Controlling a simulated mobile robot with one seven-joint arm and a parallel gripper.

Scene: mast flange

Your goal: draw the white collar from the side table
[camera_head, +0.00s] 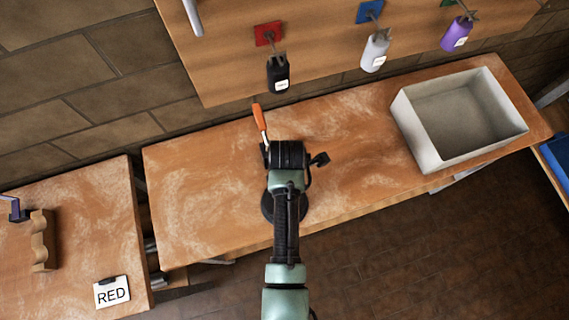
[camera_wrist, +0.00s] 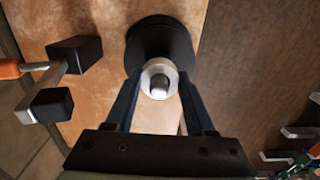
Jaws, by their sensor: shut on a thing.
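In the wrist view, the white collar (camera_wrist: 158,65) is a short pale ring around a silver post (camera_wrist: 158,86). The post stands on or in a round black base (camera_wrist: 158,32) on the wooden side table (camera_wrist: 108,95). My gripper (camera_wrist: 161,84) is shut on the collar, one dark finger at each side of it. In the head view, my arm reaches down over the middle of the table (camera_head: 200,215). It hides the collar and the post, and only an edge of the dark round base (camera_head: 267,206) shows.
An orange-handled tool (camera_head: 260,120) with black ends is left of my gripper; it also shows in the wrist view (camera_wrist: 10,70). A white bin (camera_head: 410,125) stands at the table's right. Black, white and purple bottles hang on the board behind. A RED sign (camera_head: 111,292) lies on the left table.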

